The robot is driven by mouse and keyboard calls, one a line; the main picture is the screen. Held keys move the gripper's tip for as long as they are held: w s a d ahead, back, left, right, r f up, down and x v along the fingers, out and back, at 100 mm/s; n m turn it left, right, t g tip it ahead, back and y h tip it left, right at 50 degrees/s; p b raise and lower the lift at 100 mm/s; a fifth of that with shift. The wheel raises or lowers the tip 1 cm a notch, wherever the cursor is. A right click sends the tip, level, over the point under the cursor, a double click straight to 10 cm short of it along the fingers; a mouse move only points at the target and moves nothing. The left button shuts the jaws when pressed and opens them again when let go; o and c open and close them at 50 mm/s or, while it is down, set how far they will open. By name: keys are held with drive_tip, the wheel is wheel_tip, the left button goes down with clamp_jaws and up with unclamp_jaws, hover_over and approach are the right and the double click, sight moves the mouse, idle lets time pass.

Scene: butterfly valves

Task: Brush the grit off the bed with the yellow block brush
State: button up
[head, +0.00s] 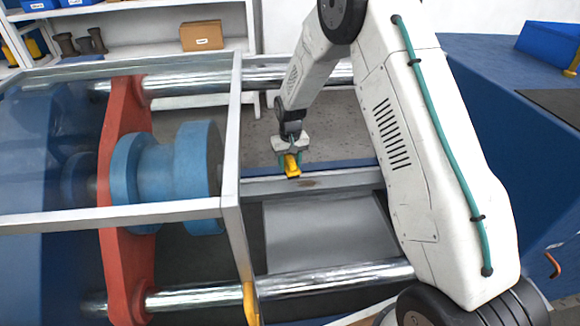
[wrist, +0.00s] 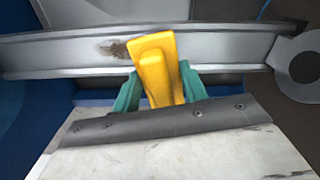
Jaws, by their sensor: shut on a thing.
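In the wrist view the brush (wrist: 155,68) sits between the two teal fingers of my gripper (wrist: 160,88), slightly tilted. The grey metal bed (wrist: 225,48) runs across the wrist view beyond the fingers; it also shows in the head view (head: 350,178). A brown patch of grit (wrist: 112,49) lies on the bed, just left of the brush's far end. The grit (head: 308,184) is a small dark smudge in the head view. I cannot tell whether the brush touches the bed.
A framed clear guard (head: 232,150) stands left of my arm, over a red plate (head: 125,180) and blue rollers (head: 165,170). Polished bars (head: 300,284) run across the machine. Shelves (head: 150,50) stand behind. A blue cabinet (head: 490,90) is at right.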

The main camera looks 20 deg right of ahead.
drive_tip(key=shift+r, duration=1.5)
